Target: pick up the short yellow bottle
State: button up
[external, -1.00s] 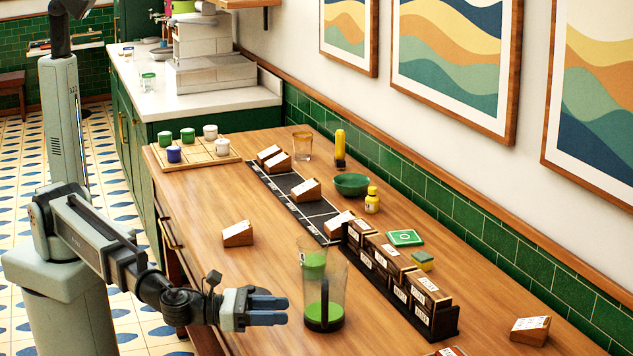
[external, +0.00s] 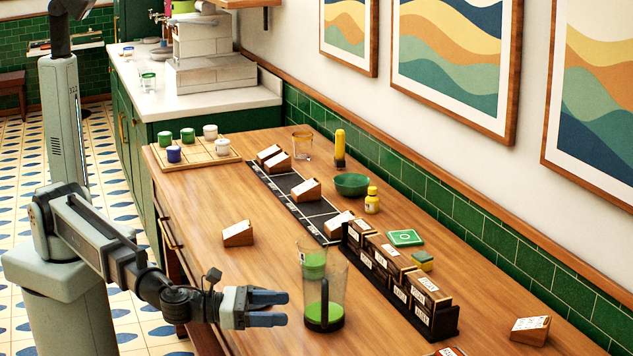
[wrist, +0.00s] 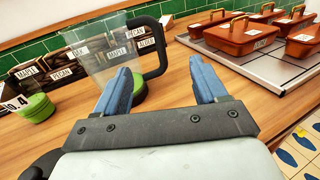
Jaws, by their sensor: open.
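The short yellow bottle (external: 372,200), with a yellow cap and a pale label, stands upright on the wooden counter in the external view, to the right of a green bowl. A taller yellow bottle (external: 340,148) with a dark base stands farther back near the tiled wall. My gripper (external: 286,308) is open and empty at the near left side of the counter, well apart from the short bottle. In the wrist view the blue fingers (wrist: 160,72) are spread, with the clear pitcher close ahead. I cannot make out the short bottle in the wrist view.
The clear pitcher (external: 325,310) with green contents stands just right of my gripper. A dark rack of labelled boxes (external: 400,280) lies between it and the wall. The green bowl (external: 352,185) is beside the bottle. Lidded brown pans (wrist: 243,36) sit on a tray.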

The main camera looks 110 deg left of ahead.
notch_tip(320, 180, up, 15)
jog(key=w+a+r+m+t+h, duration=0.1)
jog(key=w+a+r+m+h, duration=0.4)
jog(key=w+m, duration=0.35)
jog(key=w+a+r+m+t+h, duration=0.2)
jog(key=w+a+r+m+h, duration=0.35)
jog(key=m, duration=0.45)
jog(key=w+a+f+m+g, duration=0.2)
jog(key=a+f+m, duration=0.1)
jog(key=a, duration=0.3)
jog(key=w+a+f+m+g, duration=0.2)
jog(key=a+f, duration=0.1)
jog(key=a, duration=0.2)
jog(key=g+y, duration=0.8)
jog(key=g, duration=0.7)
send_near(372, 189)
jog(key=shift+x, duration=6.05)
jog(key=shift+s+r, duration=0.1)
